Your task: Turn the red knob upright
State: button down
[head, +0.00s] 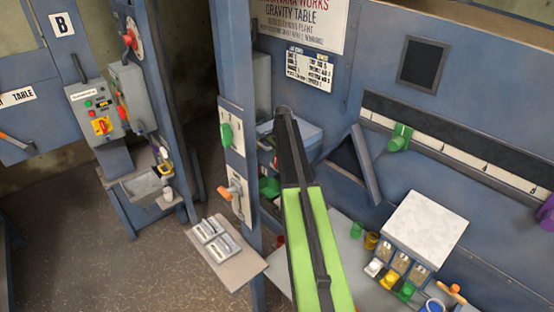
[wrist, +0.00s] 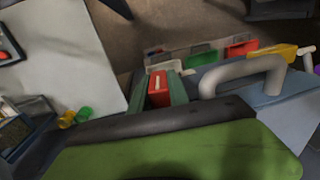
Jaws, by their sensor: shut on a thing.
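A red knob (head: 129,39) sits on a round dial on the blue post at the upper left of the head view; it looks slanted, but its exact angle is too small to read. A red rotary switch on a yellow plate (head: 102,126) and a red handle (head: 121,110) show on the grey control boxes below. I cannot tell which of these is the task's knob. My arm reaches up the middle of the head view, well right of all three.
A green knob (head: 226,135) and an orange lever (head: 235,190) are on the nearer blue post. Floor is clear at left.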

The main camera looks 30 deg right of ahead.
jog(key=shift+g, duration=0.7)
jog(key=shift+s+a, duration=0.1)
jog(key=shift+s, duration=0.05)
jog(key=c, duration=1.2)
grip_release()
jog(key=shift+c, duration=0.2)
